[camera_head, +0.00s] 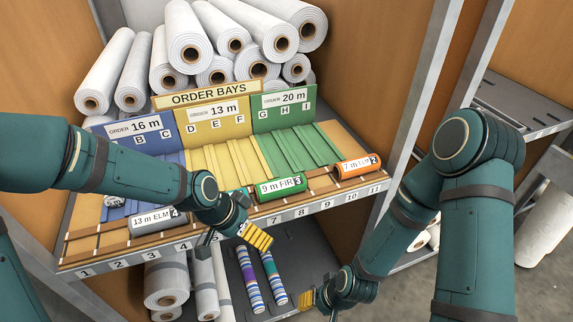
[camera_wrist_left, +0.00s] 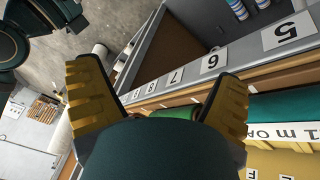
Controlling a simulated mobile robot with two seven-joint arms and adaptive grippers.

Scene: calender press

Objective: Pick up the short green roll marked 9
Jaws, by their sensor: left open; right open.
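The short green roll (camera_head: 280,188), labelled "9 m FIR" with a 3 at its end, lies on the front ledge behind numbers 6 to 8. My left gripper (camera_head: 250,232) is open, in front of and to the left of the roll, apart from it. In the left wrist view my left gripper (camera_wrist_left: 156,98) shows two spread yellow fingers. A bit of green (camera_wrist_left: 178,112), probably this roll, shows beyond my gripper body, which hides most of it. My right gripper (camera_head: 310,298) is open and empty, low in front of the shelf.
An orange roll (camera_head: 357,167) lies right of the green one and a grey roll (camera_head: 158,222) lies left. A teal roll (camera_wrist_left: 285,107) shows in the left wrist view. Blue, yellow (camera_head: 215,112) and green order bays stand behind. Several white rolls are stacked at the back. Two striped rolls lie below.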

